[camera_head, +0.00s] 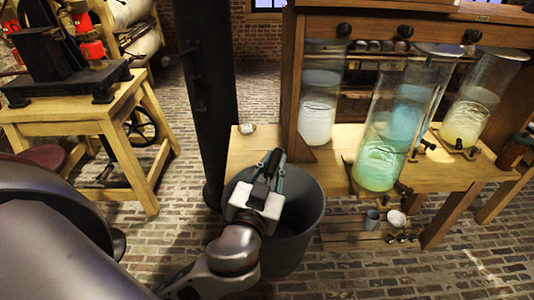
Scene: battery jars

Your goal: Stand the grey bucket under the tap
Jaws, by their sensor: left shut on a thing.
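The grey bucket (300,235) is at the front left corner of the bench, below the bench top. Its open mouth faces up. My left gripper (273,163) reaches over the bucket from the near side and is shut on its far rim; the fingertips are partly hidden. I cannot tell whether the bucket's base touches the floor. A small dark tap (404,188) sits low on the front glass jar of green liquid (383,150), to the right of and apart from the bucket. My right gripper is not in view.
Other glass jars hold pale (316,120) and yellow (464,125) liquid on the wooden bench (335,178). A low shelf (350,236) below carries a small cup (371,219) and a white bowl (396,219). A dark column (205,90) stands left of the bench. Brick floor is clear at front right.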

